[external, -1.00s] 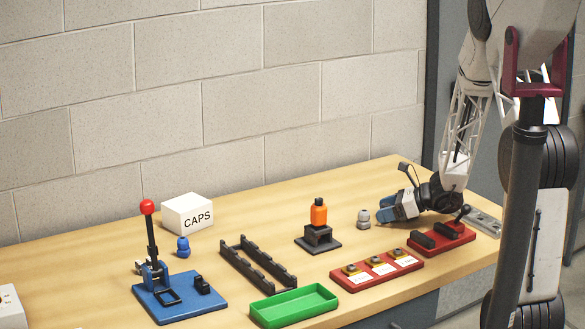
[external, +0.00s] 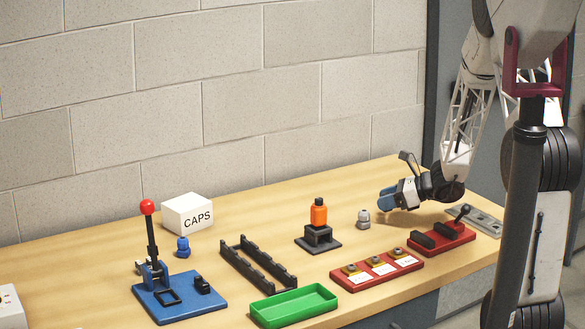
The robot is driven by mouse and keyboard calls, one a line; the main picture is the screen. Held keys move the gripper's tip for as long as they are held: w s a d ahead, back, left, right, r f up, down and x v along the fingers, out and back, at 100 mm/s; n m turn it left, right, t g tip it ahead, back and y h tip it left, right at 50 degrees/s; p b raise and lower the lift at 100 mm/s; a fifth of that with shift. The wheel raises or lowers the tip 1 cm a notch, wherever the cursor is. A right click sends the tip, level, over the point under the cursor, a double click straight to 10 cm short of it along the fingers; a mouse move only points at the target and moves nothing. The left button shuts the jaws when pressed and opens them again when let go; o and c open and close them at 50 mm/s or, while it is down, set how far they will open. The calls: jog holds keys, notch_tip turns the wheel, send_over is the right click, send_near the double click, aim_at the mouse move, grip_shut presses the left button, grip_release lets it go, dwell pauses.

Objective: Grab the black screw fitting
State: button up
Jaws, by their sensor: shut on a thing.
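My gripper (external: 384,200), with blue fingers, is at the right part of the bench, tilted down to the left and a little above the wood. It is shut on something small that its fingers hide. I see no black screw fitting standing apart on the bench, so I take the held thing to be that fitting; its shape and colour do not show.
An orange bottle (external: 319,213) stands on a black stand left of the grey fitting. Red fixtures (external: 445,238) lie in front of my gripper. Further left are a green tray (external: 293,306), a black rack (external: 258,264), a blue lever press (external: 178,299), a blue fitting (external: 183,247) and a CAPS box (external: 188,213).

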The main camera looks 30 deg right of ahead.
jog(key=shift+r, duration=3.45)
